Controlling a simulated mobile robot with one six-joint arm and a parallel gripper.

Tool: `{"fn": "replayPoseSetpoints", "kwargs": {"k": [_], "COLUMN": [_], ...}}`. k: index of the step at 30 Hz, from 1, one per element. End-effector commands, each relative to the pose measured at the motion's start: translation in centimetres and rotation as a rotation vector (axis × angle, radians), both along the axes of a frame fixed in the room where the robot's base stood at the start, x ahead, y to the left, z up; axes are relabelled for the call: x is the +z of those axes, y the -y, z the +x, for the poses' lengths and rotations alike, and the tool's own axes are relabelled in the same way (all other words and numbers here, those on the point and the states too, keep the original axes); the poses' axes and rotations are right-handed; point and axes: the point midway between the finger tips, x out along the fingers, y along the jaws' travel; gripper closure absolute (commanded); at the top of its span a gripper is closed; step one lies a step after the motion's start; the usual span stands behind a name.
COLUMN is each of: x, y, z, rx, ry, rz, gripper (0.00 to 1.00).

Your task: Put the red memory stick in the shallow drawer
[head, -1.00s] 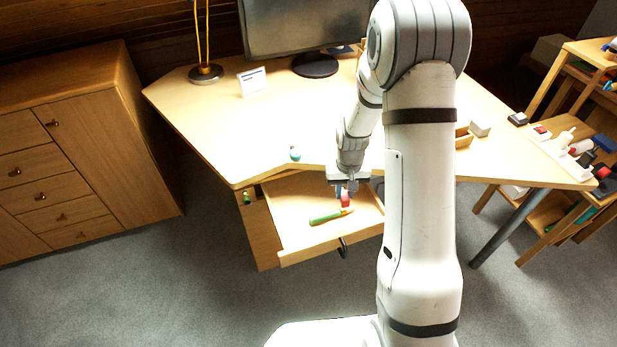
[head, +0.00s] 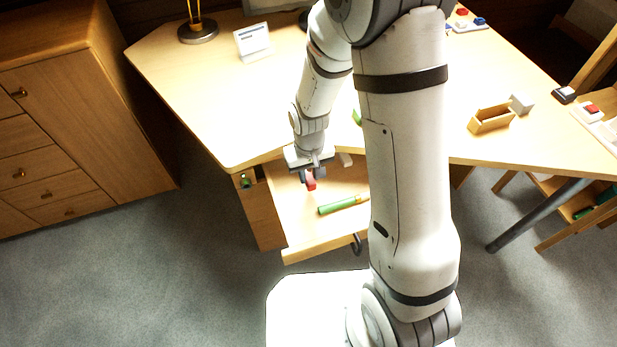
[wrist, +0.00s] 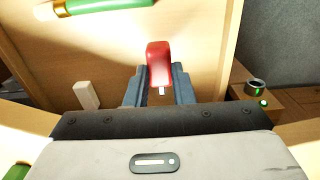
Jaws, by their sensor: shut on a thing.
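The red memory stick (wrist: 158,62) is between the fingers of my gripper (wrist: 159,88) in the wrist view, with a pale metal end showing below its red body. In the head view the red stick (head: 310,181) shows under my gripper (head: 313,176), over the left part of the open shallow drawer (head: 292,220). My gripper is shut on the stick. I cannot tell whether the stick touches the drawer floor. The drawer is pulled out from under the desk, and my arm hides part of its right side.
A green marker-like tube (head: 342,205) lies in the drawer, and a small white block (wrist: 86,95) lies near its back. The desk top (head: 210,100) is above and behind. A small wooden box (head: 491,119) stands on the desk at right.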

Motion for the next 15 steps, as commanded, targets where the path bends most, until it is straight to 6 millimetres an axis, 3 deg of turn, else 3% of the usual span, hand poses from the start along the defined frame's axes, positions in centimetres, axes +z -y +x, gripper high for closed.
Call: {"fn": "replayPoseSetpoints", "kwargs": {"k": [11,15], "x": [-4.2,-4.5], "y": [-0.1,-0.1], "z": [-0.1,0.0], "rx": [0.002,0.003], "ry": [-0.003,0.001], "rz": [-0.001,0.0], "gripper": [1.0,1.0]}}
